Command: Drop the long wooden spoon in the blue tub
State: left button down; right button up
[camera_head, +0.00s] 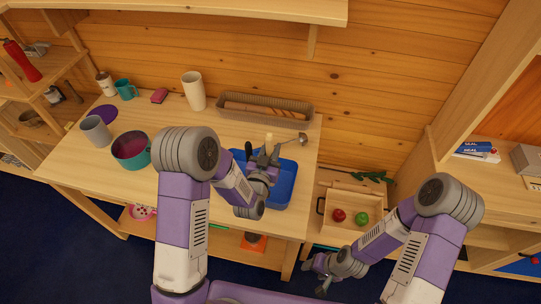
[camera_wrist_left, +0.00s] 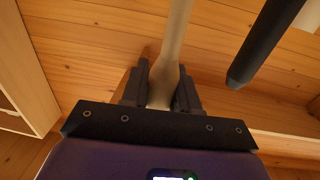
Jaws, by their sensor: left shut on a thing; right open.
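The blue tub (camera_head: 287,186) stands at the right front of the wooden table, partly hidden by my left arm. My left gripper (camera_head: 263,158) is over the tub. In the left wrist view it is shut on a long pale wooden handle, which I take as the wooden spoon (camera_wrist_left: 176,45). A short pale end of the spoon (camera_head: 269,139) shows above the gripper in the head view; the rest is hidden. My right gripper (camera_head: 322,277) is open and empty, low at the front, right of the table.
A metal ladle (camera_head: 301,138) lies behind the tub, near a long grey basket (camera_head: 264,106). A white cup (camera_head: 194,91) and a teal-and-red pot (camera_head: 131,150) stand to the left. A wooden crate (camera_head: 343,188) with red and green apples stands right of the table.

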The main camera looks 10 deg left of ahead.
pick_arm(q)
notch_tip(320, 180, down, 3)
jog(key=shift+f, duration=0.1)
dwell(0.3)
jog(key=shift+f+b, duration=0.6)
jog(key=shift+b, duration=0.35)
jog(key=c, duration=0.8)
grip_release()
jog(key=shift+c, duration=0.2)
jog(key=shift+r, duration=0.15)
